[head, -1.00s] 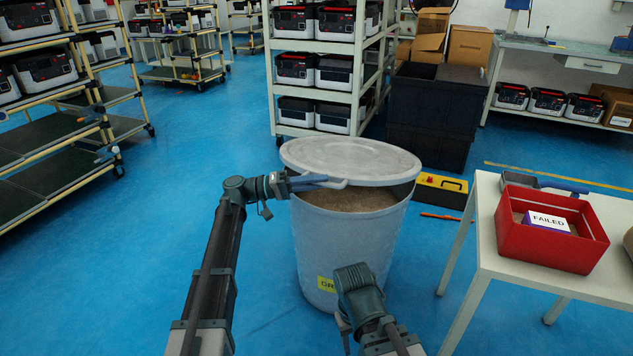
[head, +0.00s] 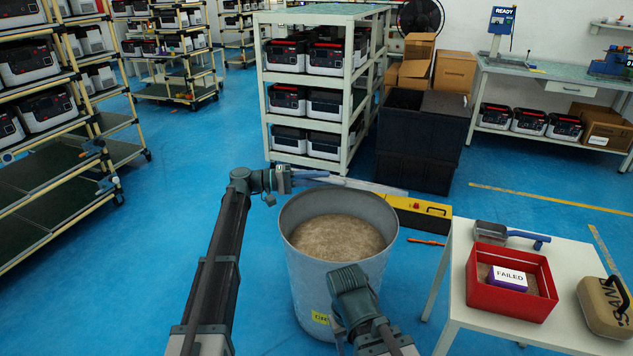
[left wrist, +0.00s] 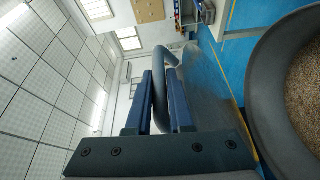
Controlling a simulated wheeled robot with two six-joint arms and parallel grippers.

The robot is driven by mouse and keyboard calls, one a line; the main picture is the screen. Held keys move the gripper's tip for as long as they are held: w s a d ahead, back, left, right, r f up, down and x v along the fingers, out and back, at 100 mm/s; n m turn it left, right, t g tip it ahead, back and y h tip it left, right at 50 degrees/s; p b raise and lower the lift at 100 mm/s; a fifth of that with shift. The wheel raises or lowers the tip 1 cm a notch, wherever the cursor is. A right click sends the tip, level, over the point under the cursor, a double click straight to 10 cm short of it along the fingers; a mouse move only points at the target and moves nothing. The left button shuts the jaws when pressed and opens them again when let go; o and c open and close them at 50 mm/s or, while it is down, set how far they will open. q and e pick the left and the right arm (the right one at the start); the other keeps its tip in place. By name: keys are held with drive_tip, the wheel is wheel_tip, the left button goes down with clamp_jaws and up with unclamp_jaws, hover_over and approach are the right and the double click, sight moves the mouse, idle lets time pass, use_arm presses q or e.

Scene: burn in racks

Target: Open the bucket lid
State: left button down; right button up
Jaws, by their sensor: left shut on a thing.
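The grey bucket (head: 318,275) stands upright on the blue floor in the head view, its mouth open and brown granular fill (head: 338,238) showing inside. The lid (head: 365,186) is seen nearly edge-on behind the bucket's far rim, off the mouth. My left gripper (head: 310,175) is shut on the lid handle, at the rim's far left. In the left wrist view the curved handle (left wrist: 161,88) lies between the blue fingers, with the grey lid (left wrist: 215,78) beside it. My right gripper (head: 350,285) is in front of the bucket; its fingers are not clear.
A white table (head: 455,305) at right holds a red bin (head: 500,305), a scoop (head: 490,233) and a tan case (head: 603,305). A yellow-black box (head: 425,217), black crates (head: 418,150) and a rack (head: 318,160) stand behind the bucket.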

use_arm(q)
drive_tip(key=shift+w+d+r+p, duration=0.15)
drive_tip(key=shift+w+r+p, duration=0.6)
drive_tip(key=shift+r, duration=0.3)
drive_tip(key=c, duration=0.8)
unclamp_jaws()
drive_tip(key=s+a, duration=0.1)
drive_tip(key=a, duration=1.2)
drive_tip(key=shift+s+a+f, duration=0.2)
drive_tip(key=shift+a, duration=0.2)
